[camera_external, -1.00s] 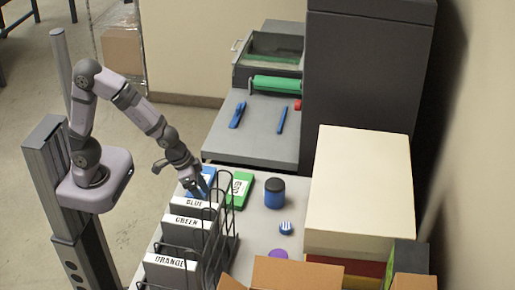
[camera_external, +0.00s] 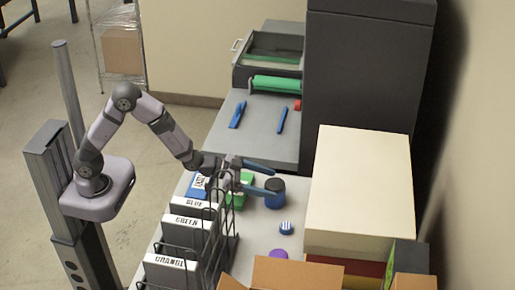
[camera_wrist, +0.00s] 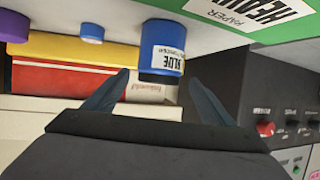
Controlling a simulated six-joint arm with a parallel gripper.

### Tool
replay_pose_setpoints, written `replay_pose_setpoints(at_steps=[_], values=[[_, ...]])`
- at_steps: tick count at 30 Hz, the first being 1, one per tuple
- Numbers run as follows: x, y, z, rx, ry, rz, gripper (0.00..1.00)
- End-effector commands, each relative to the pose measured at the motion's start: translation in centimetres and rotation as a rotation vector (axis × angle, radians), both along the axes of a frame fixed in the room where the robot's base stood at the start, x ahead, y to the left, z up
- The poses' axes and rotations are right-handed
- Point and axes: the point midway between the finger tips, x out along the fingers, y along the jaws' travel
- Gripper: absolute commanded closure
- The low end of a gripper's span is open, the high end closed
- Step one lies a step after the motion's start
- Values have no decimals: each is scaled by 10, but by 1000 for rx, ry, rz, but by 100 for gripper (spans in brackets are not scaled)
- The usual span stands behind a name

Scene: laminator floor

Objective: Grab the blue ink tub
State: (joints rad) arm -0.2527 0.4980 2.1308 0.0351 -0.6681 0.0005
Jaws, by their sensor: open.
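The blue ink tub (camera_external: 274,200) is a short blue cylinder with a black lid. It stands upright on the grey table, right of the file rack. My gripper (camera_external: 272,178) is open, its two blue fingers pointing right at the tub from the left; one finger overlaps the tub's lid in this view. In the wrist view the picture is upside down; the tub (camera_wrist: 163,57) with its BLUE label shows just beyond and between my open fingertips (camera_wrist: 158,76). Nothing is held. I cannot tell whether a finger touches the tub.
A wire rack (camera_external: 229,232) with labelled binders stands left, close under my wrist. Green (camera_external: 238,199) and blue packs (camera_external: 198,186) lie beside it. A small blue-and-white item (camera_external: 286,228) and a purple one (camera_external: 278,254) lie nearer. A cream box (camera_external: 360,185) stands right.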

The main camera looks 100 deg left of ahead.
Motion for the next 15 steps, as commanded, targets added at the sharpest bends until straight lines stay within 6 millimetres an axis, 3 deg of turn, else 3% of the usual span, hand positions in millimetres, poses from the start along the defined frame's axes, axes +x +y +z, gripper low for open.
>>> replay_pose_setpoints(at_steps=[15], values=[[19,3,-8,-2,2,-1,23]])
